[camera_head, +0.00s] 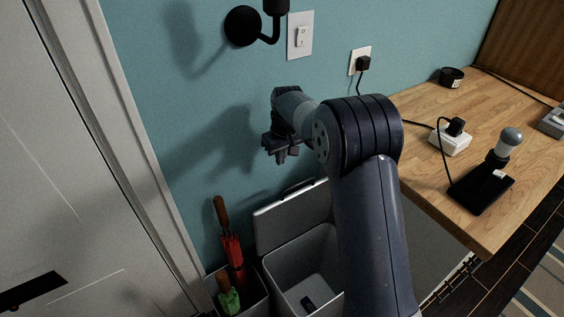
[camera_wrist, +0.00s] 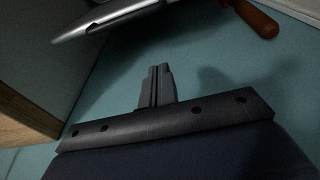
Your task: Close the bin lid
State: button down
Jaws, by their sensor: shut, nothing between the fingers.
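The grey bin (camera_head: 300,270) stands against the teal wall, below my arm, in the head view. Its lid (camera_head: 289,215) is raised and leans back near the wall. A small dark object (camera_head: 307,303) lies inside the open bin. My gripper (camera_head: 280,158) is above and behind the lid, close to the wall and apart from the lid. In the wrist view my gripper (camera_wrist: 158,72) is shut and empty. A grey edge (camera_wrist: 110,18), likely the lid, shows at the top of that view. My arm hides the bin's right side.
An umbrella holder (camera_head: 252,298) with a red umbrella (camera_head: 234,250) and a green one (camera_head: 228,297) stands left of the bin. The umbrella's wooden handle (camera_wrist: 257,18) shows in the wrist view. A wooden counter (camera_head: 430,115) with a lamp and chargers is at right; a door (camera_head: 60,150) at left.

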notch_tip(320, 180, down, 8)
jog(key=s+d+p, duration=0.1)
jog(key=s, duration=0.1)
jog(key=shift+d+p, duration=0.2)
jog(key=shift+p, duration=0.2)
jog(key=shift+s+f, duration=0.1)
jog(key=shift+s, duration=0.05)
